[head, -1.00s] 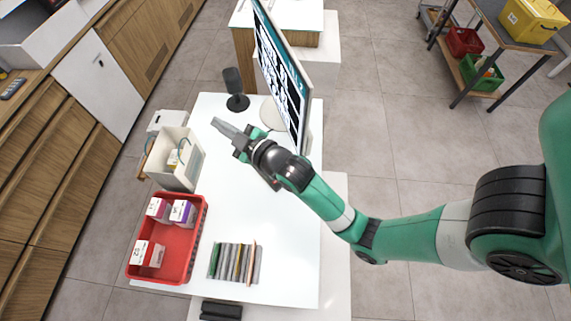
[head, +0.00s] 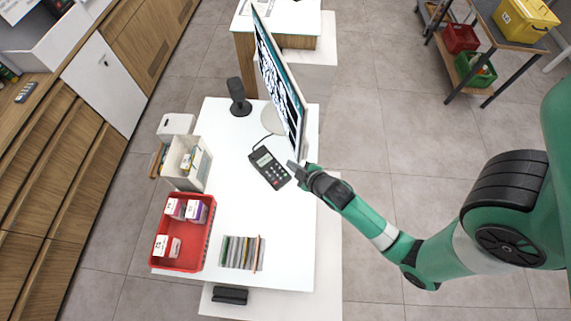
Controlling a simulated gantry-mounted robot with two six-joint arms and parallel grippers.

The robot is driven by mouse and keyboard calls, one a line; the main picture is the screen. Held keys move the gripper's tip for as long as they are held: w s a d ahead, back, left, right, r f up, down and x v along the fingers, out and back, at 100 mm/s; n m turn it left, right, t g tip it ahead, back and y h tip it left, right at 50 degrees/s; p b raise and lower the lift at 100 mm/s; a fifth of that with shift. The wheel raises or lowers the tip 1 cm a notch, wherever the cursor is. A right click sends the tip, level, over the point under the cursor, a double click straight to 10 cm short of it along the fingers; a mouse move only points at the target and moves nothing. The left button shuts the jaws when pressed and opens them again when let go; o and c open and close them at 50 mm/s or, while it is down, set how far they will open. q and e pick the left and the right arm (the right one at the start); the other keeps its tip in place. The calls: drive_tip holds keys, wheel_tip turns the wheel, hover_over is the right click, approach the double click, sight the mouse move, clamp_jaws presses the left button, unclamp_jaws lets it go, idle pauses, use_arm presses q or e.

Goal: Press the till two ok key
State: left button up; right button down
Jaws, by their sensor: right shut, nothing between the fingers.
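A dark card terminal (head: 269,167) with a small screen and a keypad lies on the white counter, in front of the monitor's foot. Its single keys are too small to tell apart. My right gripper (head: 291,164) is shut and empty, just right of the terminal's upper right side. It appears apart from the keys; its height above the counter is hard to judge. My left gripper is not in view.
A tall monitor (head: 279,75) stands behind the terminal, close to my right gripper. A black scanner stand (head: 238,97), a white bin (head: 187,163), a red tray (head: 182,232) with boxes and a row of thin packets (head: 242,253) are on the counter (head: 284,230).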

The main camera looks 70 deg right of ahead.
drive_tip(key=b, duration=0.8)
hover_over(285, 175)
drive_tip(key=s, duration=0.2)
drive_tip(key=f, duration=0.7)
drive_tip(key=shift+a+f, duration=0.3)
drive_tip(key=shift+f, duration=0.5)
drive_tip(key=shift+w+f+b, duration=0.1)
drive_tip(key=shift+f+b, duration=0.3)
drive_tip(key=shift+f, duration=0.05)
drive_tip(key=shift+d+f, duration=0.1)
drive_tip(key=shift+f, duration=0.1)
idle(0.6)
drive_tip(key=shift+r+p, duration=0.65)
drive_tip(key=shift+p, duration=0.05)
